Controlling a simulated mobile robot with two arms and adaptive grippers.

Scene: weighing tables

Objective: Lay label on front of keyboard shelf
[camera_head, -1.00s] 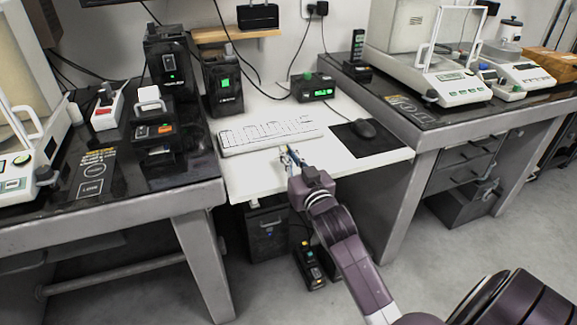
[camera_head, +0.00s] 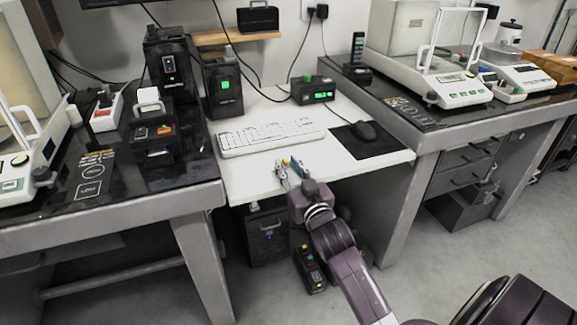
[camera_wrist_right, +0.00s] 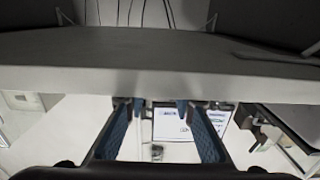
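The white keyboard shelf (camera_head: 250,178) stands between two dark weighing tables and carries a white keyboard (camera_head: 270,137). My right gripper (camera_head: 288,168) is at the shelf's front edge, left of its middle, with its fingers apart. A small yellow patch shows by the fingertips; I cannot tell whether it is the label. In the right wrist view, the gripper (camera_wrist_right: 160,108) has its blue-padded fingers spread. A white card with blue print (camera_wrist_right: 172,125) shows beyond them; I cannot tell whether it is the label. My left gripper is not in view.
A black mouse (camera_head: 364,130) and mat (camera_head: 358,147) are right of the keyboard. A black display box (camera_head: 313,88) stands behind. Balances (camera_head: 460,88) stand on the right table. A black box (camera_head: 268,235) sits under the shelf. The shelf's front left top is clear.

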